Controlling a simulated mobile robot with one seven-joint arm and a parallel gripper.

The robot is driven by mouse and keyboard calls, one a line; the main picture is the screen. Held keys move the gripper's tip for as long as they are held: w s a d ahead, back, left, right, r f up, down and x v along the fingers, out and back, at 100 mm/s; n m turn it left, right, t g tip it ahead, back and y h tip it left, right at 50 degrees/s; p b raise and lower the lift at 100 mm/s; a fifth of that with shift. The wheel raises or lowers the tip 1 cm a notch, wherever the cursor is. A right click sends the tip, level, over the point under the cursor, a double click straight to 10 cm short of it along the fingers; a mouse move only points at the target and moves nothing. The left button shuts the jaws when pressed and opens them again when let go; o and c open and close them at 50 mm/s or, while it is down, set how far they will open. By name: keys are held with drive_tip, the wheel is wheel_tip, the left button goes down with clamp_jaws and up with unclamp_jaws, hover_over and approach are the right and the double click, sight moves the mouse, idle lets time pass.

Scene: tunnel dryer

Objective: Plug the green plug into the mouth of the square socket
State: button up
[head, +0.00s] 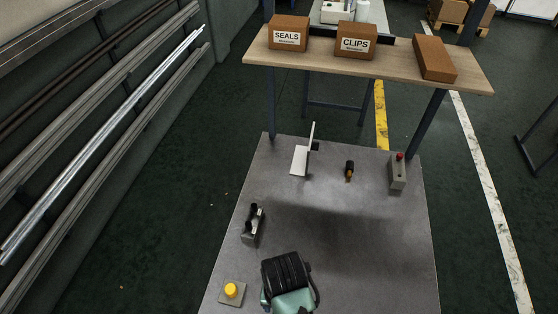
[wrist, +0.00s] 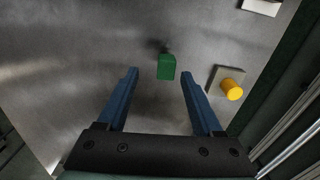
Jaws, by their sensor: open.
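The green plug (wrist: 166,68) is a small green block on the grey metal table, with a dark patch at its far end in the wrist view. My gripper (wrist: 158,75) is open. Its two blue fingers point toward the plug, which appears between the fingertips in the picture. I see no contact, and the height gap is hard to judge. In the head view my own arm end hides the plug and the fingers. I cannot identify the square socket for sure; a pale block (wrist: 262,5) is cut off at the top right of the wrist view.
A yellow button on a grey base (head: 231,290) is left of my arm; it also shows in the wrist view (wrist: 232,90). A grey-black holder (head: 253,225), white bracket (head: 300,160), orange-black item (head: 349,170) and red-topped box (head: 397,172) stand around the table. Its middle is clear.

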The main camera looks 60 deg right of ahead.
drive_tip(key=shift+w+a+f+p, duration=0.1)
drive_tip(key=shift+w+f+p, duration=0.05)
drive_tip(key=shift+f, duration=0.85)
drive_tip(key=shift+w+d+f+p, duration=0.1)
drive_tip(key=shift+w+f+p, duration=0.1)
drive_tip(key=shift+f, duration=0.75)
drive_tip(key=shift+w+a+f+p, duration=0.1)
drive_tip(key=shift+w+f, duration=0.05)
drive_tip(key=shift+f, duration=0.85)
clamp_jaws()
